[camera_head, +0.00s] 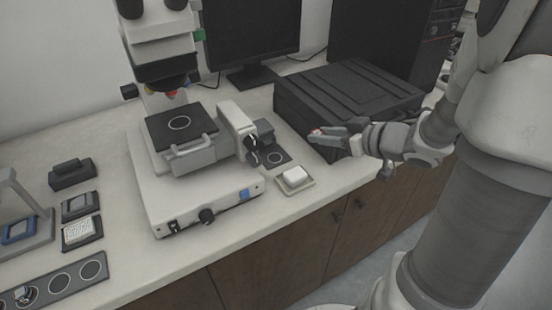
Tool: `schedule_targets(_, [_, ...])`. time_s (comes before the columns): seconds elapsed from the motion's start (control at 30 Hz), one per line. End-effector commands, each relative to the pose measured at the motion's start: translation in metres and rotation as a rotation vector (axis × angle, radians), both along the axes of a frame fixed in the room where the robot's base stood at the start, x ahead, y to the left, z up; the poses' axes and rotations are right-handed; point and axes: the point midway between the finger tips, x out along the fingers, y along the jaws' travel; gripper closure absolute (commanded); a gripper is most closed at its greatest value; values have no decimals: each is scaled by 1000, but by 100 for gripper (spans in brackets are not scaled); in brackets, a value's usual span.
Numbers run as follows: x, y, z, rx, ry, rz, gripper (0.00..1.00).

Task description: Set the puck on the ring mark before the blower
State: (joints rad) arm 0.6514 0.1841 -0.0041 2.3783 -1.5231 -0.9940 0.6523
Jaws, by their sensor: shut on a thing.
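My gripper (318,134) is at the right of the picture, in front of the large black box and above the counter. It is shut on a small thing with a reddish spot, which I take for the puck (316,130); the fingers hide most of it. A dark plate with a pale ring mark (276,157) lies on the counter to the left of and below my gripper. Right behind that plate stands a small dark grey device, apparently the blower (264,136). The puck is apart from the ring mark.
A white microscope (150,195) with another ringed black stage (172,122) stands left of the plate. A small tray (308,184) with a white block lies in front. The black box (345,95) is close behind my gripper. A ringed strip (42,286) lies lower left.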

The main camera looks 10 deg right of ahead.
Motion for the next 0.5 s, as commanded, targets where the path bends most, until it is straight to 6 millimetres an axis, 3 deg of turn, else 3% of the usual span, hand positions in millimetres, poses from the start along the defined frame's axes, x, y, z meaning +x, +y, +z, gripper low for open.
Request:
schedule_targets(0.3, [42, 50, -45, 1, 1, 8, 100])
schedule_targets(0.5, [67, 77, -65, 1, 0, 4, 100])
